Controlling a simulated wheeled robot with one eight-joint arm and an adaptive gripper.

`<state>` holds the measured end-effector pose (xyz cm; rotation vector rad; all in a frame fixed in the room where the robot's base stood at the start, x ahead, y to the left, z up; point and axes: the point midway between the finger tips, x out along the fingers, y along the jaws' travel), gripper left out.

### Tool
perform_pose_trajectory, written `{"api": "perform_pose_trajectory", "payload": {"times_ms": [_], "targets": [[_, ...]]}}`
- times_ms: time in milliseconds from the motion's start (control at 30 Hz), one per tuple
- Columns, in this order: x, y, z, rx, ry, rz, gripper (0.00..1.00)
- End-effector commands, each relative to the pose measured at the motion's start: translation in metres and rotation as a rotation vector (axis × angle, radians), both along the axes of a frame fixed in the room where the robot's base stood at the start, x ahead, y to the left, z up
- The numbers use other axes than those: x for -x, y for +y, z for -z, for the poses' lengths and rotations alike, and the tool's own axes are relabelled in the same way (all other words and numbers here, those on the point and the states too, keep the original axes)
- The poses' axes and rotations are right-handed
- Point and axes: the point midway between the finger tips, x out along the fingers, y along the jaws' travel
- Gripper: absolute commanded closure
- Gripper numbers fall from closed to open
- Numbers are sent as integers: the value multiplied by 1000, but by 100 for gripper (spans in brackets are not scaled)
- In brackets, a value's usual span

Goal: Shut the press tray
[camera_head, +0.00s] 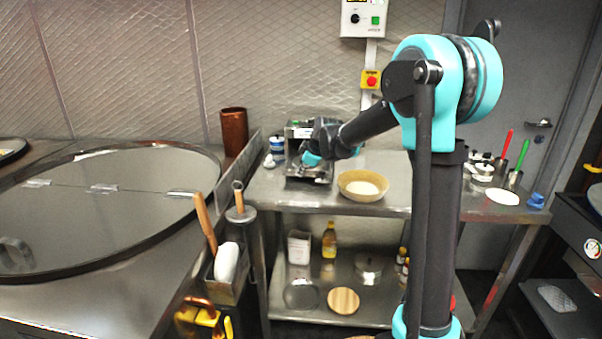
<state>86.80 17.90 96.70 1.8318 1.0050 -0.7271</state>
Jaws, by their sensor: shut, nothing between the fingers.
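The press (297,132) is a small metal machine standing on the steel work table (400,203), against the back wall. Its tray (311,180) seems to be the dark low part at its front; how far it stands out is too small to tell. My gripper (308,158) is at the end of my teal and black arm, right in front of the press. It is shut and holds nothing. It and my arm hide part of the press front. I cannot tell whether it touches the tray.
A bowl (363,195) stands close to the right of the press. A blue-lidded jar (277,146) and a small white item (269,161) are at its left. A metal partition (244,144) edges the table's left side.

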Motion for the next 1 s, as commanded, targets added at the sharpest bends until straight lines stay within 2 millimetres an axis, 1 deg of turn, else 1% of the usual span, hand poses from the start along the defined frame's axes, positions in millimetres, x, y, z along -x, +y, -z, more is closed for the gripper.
{"api": "perform_pose_trajectory", "payload": {"times_ms": [167,400,600,700,800,1000], "targets": [[-30,-2,0,0,-1,1,100],[-85,-7,0,0,0,2,100],[-125,-10,0,0,-1,1,100],[-140,-11,0,0,-1,1,100],[-151,-12,0,0,-1,0,100],[-163,-13,0,0,-1,0,100]]}}
